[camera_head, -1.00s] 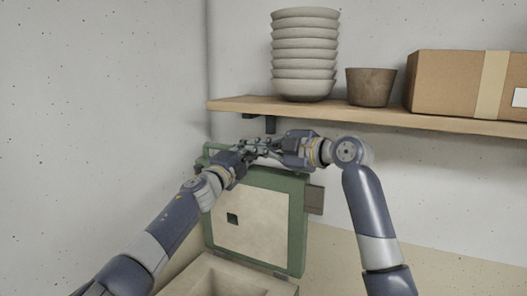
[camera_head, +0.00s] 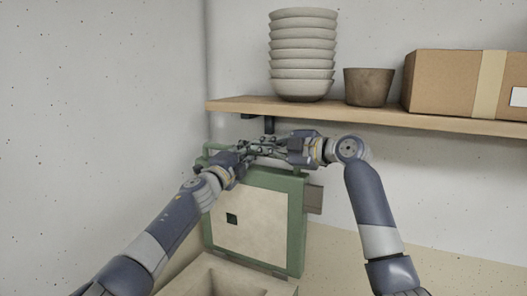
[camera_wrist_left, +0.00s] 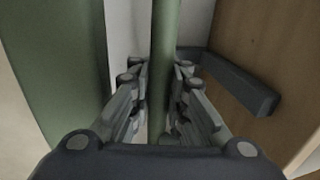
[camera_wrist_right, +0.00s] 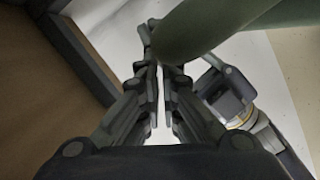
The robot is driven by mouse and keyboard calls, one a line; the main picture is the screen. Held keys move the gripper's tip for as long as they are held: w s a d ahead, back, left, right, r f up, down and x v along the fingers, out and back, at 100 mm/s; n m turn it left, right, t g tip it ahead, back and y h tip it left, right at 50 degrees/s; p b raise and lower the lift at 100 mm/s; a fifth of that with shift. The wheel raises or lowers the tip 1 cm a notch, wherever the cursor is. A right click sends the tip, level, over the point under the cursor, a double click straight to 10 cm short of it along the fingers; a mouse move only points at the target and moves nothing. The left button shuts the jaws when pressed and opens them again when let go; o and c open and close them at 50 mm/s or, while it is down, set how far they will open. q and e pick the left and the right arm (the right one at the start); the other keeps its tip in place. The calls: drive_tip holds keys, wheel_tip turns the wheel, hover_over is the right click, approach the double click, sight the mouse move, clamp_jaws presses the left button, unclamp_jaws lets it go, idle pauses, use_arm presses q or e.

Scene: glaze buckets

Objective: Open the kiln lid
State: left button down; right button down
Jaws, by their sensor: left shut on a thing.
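The kiln lid (camera_head: 247,222), a pale panel in a green frame with a small dark square opening, stands raised, nearly upright, behind the open kiln body (camera_head: 230,280). A green handle bar runs along its top edge. My left gripper (camera_head: 248,150) is at that bar; in the left wrist view (camera_wrist_left: 160,95) its fingers lie on both sides of the bar (camera_wrist_left: 163,50) and are shut on it. My right gripper (camera_head: 272,148) is beside the left one. In the right wrist view (camera_wrist_right: 160,85) its fingers are close together, with a green bar (camera_wrist_right: 205,25) beyond their tips.
A wooden shelf (camera_head: 380,118) runs just above and behind my grippers, with a dark bracket (camera_head: 268,124) under it. It carries stacked bowls (camera_head: 302,55), a brown pot (camera_head: 368,87) and a cardboard box (camera_head: 440,82). The wall left of the kiln is bare.

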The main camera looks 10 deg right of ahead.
use_arm(q)
drive_tip(key=shift+s+f, duration=0.1)
drive_tip(key=shift+f, duration=0.2)
